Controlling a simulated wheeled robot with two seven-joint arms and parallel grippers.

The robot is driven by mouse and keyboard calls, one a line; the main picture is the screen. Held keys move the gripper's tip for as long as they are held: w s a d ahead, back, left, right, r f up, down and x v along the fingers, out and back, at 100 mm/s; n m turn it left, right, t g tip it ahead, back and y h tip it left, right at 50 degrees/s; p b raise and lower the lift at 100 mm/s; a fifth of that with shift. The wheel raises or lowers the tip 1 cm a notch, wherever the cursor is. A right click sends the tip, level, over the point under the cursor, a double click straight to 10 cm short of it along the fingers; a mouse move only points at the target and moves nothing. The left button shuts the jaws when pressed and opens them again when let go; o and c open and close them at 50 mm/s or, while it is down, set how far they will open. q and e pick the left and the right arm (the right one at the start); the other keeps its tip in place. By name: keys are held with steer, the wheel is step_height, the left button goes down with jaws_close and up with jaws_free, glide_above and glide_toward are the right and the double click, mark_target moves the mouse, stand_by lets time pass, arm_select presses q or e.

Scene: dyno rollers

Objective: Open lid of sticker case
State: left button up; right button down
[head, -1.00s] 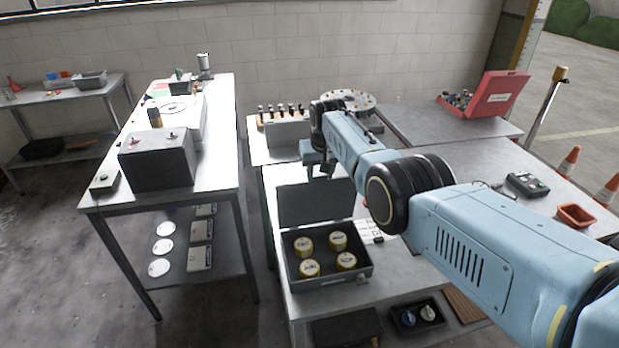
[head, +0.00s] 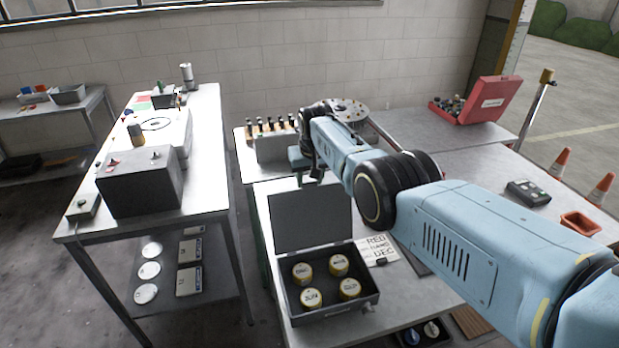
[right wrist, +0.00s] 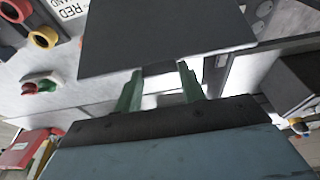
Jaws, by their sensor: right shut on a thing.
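The sticker case (head: 330,315) is a dark grey box on the near bench, with several yellow-rimmed round rolls (head: 311,298) inside. Its flat grey lid (head: 310,220) stands raised at the back of the box, inner face toward me in the head view. The lid also fills the top middle of the right wrist view (right wrist: 160,38). My right gripper (head: 312,182) is at the lid's top edge, shut on it. In the right wrist view its green fingers (right wrist: 160,80) meet the lid's edge; the exact contact is hidden. My left gripper is out of view.
A lettered card (head: 378,250) lies right of the case. Behind are a block with dark-topped pegs (head: 272,148) and a round plate (head: 348,110). A red case (head: 484,102) stands open at the back right. An orange tray (head: 580,223) is at right; another bench (head: 75,230) is at left.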

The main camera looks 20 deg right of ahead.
steer(key=shift+w+r, duration=0.2)
steer(key=shift+r, duration=0.1)
steer(key=c, duration=1.2)
jaws_free()
steer(key=o, duration=0.4)
steer(key=shift+s+f, duration=0.1)
steer(key=shift+f, duration=0.05)
steer(key=shift+c, duration=0.2)
steer(key=shift+s+r+p, duration=0.1)
steer(key=shift+r+p, duration=0.35)
steer(key=shift+p, duration=0.05)
steer(key=p+v, duration=0.2)
steer(key=v, duration=1)
steer(key=shift+r, duration=0.25)
steer(key=shift+s+f, duration=0.1)
steer(key=shift+s, duration=0.05)
